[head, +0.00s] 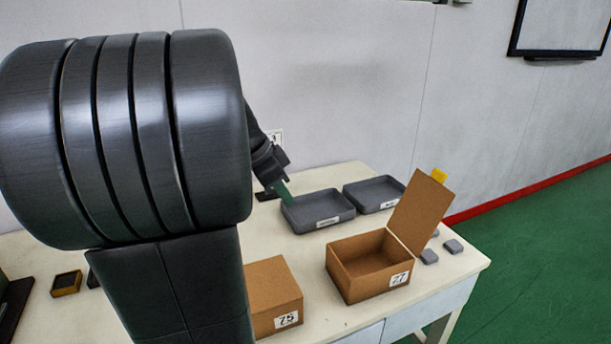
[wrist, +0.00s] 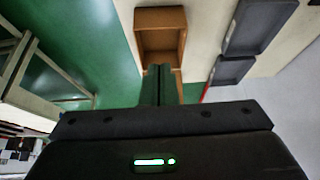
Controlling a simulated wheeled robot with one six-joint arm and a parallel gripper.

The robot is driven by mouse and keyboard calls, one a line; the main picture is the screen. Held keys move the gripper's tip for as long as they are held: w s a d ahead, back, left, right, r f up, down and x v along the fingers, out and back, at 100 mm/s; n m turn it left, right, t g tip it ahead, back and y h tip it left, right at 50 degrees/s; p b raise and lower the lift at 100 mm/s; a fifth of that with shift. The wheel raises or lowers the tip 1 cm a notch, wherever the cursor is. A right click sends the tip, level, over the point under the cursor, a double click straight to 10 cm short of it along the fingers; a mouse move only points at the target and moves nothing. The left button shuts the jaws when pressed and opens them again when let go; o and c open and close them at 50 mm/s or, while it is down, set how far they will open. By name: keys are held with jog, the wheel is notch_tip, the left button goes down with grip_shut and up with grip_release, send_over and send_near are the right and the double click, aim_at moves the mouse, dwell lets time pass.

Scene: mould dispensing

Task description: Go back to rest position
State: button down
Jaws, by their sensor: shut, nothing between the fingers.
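My large dark arm fills the left of the head view and hides much of the table.
The table (head: 345,320) holds two grey trays (head: 318,222) (head: 388,205), an open box marked 27 (head: 368,285) with its flap up, and a box marked 25 (head: 268,283). Small grey blocks (head: 453,246) lie near the right edge. A small dark-topped box (head: 66,284) sits at left.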

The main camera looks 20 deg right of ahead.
jog(key=shift+w+d+y+p, duration=0.15)
jog(key=shift+d+y+p, duration=0.75)
jog(key=shift+d, duration=1.05)
jog(key=shift+a+f, duration=0.1)
